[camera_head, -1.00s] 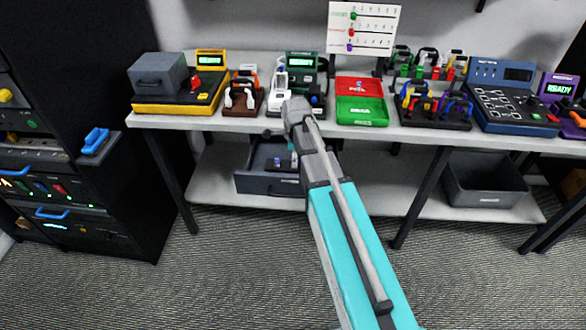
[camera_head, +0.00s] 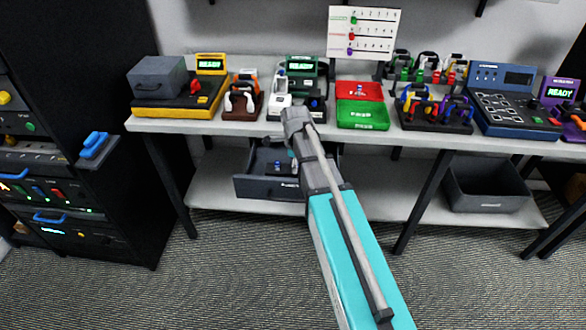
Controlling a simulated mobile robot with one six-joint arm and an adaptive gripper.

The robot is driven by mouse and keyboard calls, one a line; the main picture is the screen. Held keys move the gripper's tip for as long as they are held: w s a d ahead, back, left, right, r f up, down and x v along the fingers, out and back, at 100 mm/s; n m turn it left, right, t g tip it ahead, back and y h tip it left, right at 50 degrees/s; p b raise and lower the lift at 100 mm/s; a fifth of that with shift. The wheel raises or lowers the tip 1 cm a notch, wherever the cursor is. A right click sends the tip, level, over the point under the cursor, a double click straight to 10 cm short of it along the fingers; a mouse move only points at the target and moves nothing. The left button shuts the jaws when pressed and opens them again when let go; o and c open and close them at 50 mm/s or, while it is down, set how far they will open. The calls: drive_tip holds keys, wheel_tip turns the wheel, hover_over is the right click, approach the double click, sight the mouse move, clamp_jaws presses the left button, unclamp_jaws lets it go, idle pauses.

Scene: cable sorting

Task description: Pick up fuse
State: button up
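A small blue and pale piece (camera_head: 277,166), which may be a fuse, lies inside the open dark grey drawer (camera_head: 262,188) under the bench. It is too small to tell for sure. My arm reaches over the bench's front edge, and its wrist (camera_head: 297,122) is above the drawer. My gripper is mostly hidden behind my own arm; only a small grey part shows over the drawer, just right of the blue piece. I cannot see its fingertips or whether it holds anything.
The white bench (camera_head: 150,125) carries several testers and cable racks. A red tray (camera_head: 345,90) and a green tray (camera_head: 363,115) sit mid-bench. An empty grey bin (camera_head: 485,204) stands on the lower shelf at right. A black cabinet (camera_head: 90,215) stands at left.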

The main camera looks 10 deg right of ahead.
clamp_jaws()
drive_tip(key=shift+r, duration=0.1)
wheel_tip(320, 180, up, 2)
drive_tip(key=p, duration=0.2)
drive_tip(key=shift+r+p, duration=0.25)
drive_tip(key=shift+p, duration=0.1)
drive_tip(key=s+d+r+p, duration=0.3)
drive_tip(key=s+r+p, duration=0.7)
drive_tip(key=s, duration=0.3)
drive_tip(key=shift+s+r, duration=0.15)
drive_tip(key=shift+s, duration=0.2)
drive_tip(key=shift+r, duration=0.1)
drive_tip(key=shift+r+p, duration=1.4)
drive_tip(key=shift+p, duration=0.25)
